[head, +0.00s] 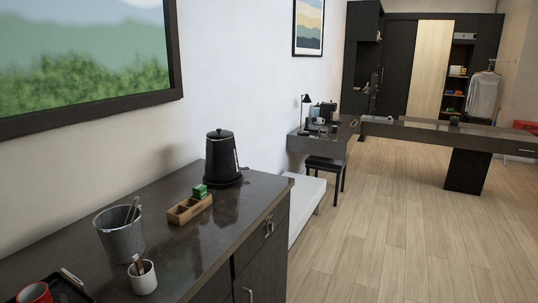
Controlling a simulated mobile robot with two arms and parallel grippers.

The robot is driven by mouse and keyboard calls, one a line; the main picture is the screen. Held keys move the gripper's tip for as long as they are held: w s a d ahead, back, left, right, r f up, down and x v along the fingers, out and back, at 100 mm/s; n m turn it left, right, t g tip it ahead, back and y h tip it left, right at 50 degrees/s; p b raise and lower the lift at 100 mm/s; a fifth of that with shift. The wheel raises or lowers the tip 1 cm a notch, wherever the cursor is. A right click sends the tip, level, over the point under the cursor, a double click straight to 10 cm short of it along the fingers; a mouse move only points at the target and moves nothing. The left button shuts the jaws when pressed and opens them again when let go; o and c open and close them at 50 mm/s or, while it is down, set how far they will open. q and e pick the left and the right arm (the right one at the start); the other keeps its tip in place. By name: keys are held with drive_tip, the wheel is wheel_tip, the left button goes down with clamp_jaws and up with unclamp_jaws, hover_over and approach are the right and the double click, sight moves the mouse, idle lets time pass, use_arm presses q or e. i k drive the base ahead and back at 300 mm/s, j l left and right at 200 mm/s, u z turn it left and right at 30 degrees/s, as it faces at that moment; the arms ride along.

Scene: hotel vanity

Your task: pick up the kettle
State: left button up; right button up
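A black kettle (221,158) stands upright on the dark countertop (180,260) near its far end, close to the wall. It has a lid with a small knob, and a round base sits under it. Nothing hides its front side. Neither of my grippers shows in the head view, so nothing is seen touching the kettle.
A wooden box (190,209) with green packets stands in front of the kettle. A grey bucket (119,233), a white cup with sticks (142,277), and a red mug (34,293) on a dark tray (68,286) are nearer. The wooden floor (400,240) at right is clear.

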sight(222, 166)
drive_tip(key=i+l+z, duration=0.15)
drive_tip(key=i+l, duration=0.15)
drive_tip(key=i, duration=0.3)
drive_tip(key=i+l+z, duration=0.2)
drive_tip(key=i, duration=0.4)
drive_tip(key=i+l+z, duration=0.15)
drive_tip(key=i, duration=0.45)
